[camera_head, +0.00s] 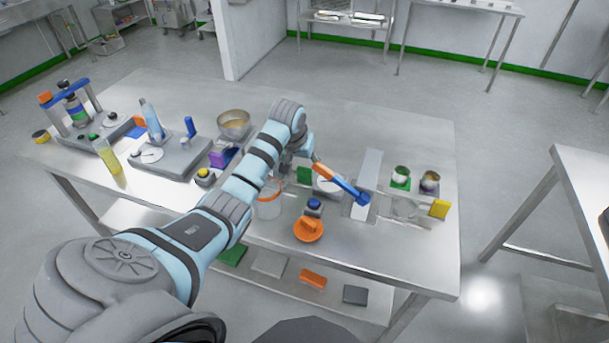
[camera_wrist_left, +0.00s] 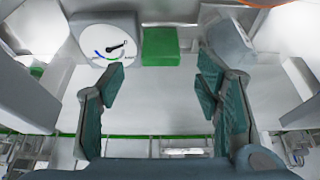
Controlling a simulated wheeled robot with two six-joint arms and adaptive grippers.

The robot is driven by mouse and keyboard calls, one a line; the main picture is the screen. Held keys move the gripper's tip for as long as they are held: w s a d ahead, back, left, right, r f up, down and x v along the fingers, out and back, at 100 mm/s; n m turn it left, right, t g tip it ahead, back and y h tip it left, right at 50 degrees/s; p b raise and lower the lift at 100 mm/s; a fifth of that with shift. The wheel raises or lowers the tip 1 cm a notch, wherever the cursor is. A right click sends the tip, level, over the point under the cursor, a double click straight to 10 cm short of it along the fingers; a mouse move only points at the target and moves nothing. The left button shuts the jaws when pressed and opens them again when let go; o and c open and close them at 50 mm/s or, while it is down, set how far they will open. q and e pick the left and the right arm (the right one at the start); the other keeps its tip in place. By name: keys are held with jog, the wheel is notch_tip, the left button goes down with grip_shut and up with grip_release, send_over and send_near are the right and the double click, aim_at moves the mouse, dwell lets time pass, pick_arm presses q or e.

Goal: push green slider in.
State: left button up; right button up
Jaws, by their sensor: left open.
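The green slider (camera_head: 304,174) shows in the head view as a small green block beside a round white dial (camera_head: 326,185), below my left wrist. In the left wrist view the green slider (camera_wrist_left: 160,47) is a square green block at the top middle, right of the dial (camera_wrist_left: 108,43). How far it sticks out is hard to tell. My left gripper (camera_wrist_left: 160,78) is open and empty, its fingers spread to either side of the slider in the picture. I see no contact with it. In the head view its fingers are mostly hidden. My right gripper is not in view.
An orange and blue lever (camera_head: 342,183) is close right of the gripper. A clear beaker with an orange rim (camera_head: 268,198), an orange dish (camera_head: 308,231) and a yellow block (camera_head: 439,209) are nearby. The steel table (camera_head: 390,140) is clear toward the back.

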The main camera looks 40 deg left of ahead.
aim_at(303, 169)
pick_arm(q)
jog(key=b+x, duration=0.2)
jog(key=x, duration=0.4)
jog(key=shift+w+a+f, duration=0.1)
jog(key=shift+a+f, duration=0.05)
jog(key=shift+f, duration=0.2)
grip_shut()
